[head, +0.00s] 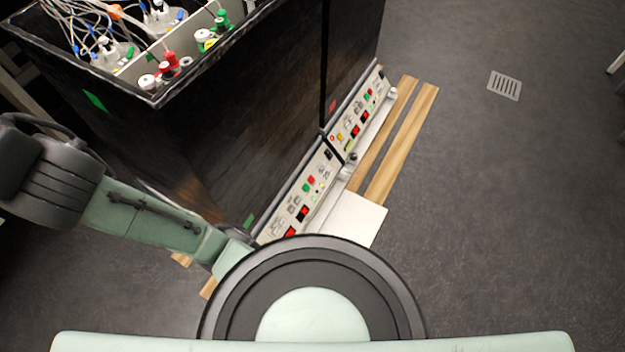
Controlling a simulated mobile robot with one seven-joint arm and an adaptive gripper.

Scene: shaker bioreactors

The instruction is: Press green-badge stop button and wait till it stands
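Two black shaker units stand side by side, the near one (225,130) and the far one (350,45). The near unit carries a green badge (95,101) on its left side and another small green badge (249,220) low by its panel. Its sloped control panel (322,178) has a green button (303,187), a red button (310,180) and lit red displays (303,213). The far panel (344,123) has similar controls. Labels are too small to read. Whether the shakers are moving cannot be told. My gripper is not in view; my arm runs from the left behind my round column top.
Flasks with coloured caps and tubing (170,65) fill the open top of the near unit. Wooden strips (402,145) and a white plate (352,218) lie at the foot of the panels. The grey floor to the right is clear, with a drain grate (504,86).

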